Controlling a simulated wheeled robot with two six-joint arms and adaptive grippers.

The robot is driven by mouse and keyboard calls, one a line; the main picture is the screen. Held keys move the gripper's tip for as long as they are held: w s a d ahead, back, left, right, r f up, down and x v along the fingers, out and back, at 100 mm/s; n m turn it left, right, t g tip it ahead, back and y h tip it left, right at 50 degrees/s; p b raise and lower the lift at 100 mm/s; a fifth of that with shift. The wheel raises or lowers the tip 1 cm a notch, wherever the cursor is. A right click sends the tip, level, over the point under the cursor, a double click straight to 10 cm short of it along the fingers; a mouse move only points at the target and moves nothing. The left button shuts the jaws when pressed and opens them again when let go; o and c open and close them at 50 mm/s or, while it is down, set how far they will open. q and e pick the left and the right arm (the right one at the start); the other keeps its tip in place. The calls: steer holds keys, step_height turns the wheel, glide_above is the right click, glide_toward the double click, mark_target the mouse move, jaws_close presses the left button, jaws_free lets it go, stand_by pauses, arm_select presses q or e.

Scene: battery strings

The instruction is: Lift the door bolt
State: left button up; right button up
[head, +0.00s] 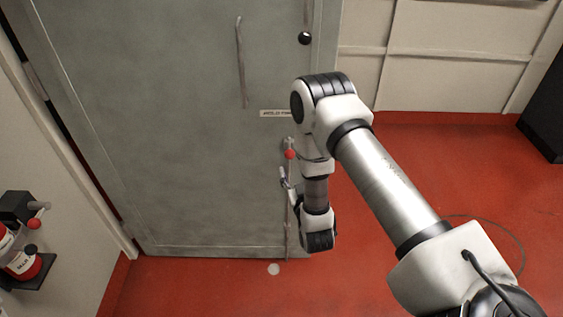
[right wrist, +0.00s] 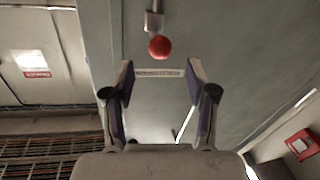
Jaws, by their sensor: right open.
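The grey door (head: 170,130) fills the left and middle of the head view and looks shut. Its bolt shows as a thin vertical rod (head: 288,225) near the door's right edge, with a red ball knob (head: 290,154) at the upper part. The knob also shows in the right wrist view (right wrist: 159,47), under a small metal bracket (right wrist: 154,20). My right gripper (head: 285,178) is open and close to the bolt, just below the knob. In the right wrist view the knob lies beyond the fingertips (right wrist: 160,72), roughly centred between them, with nothing gripped. My left gripper is out of view.
A long handle (head: 241,65), a black knob (head: 305,38) and a label strip (head: 276,113) are on the door. A wall bracket with red-and-white containers (head: 22,264) is at the lower left. A black cabinet (head: 545,110) stands at the right. The red floor (head: 450,170) between is clear.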

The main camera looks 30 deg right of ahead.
mark_target(291, 157)
steer(key=x, duration=0.7)
steer(key=shift+a, duration=0.1)
steer(key=shift+w+d, duration=0.2)
jaws_close()
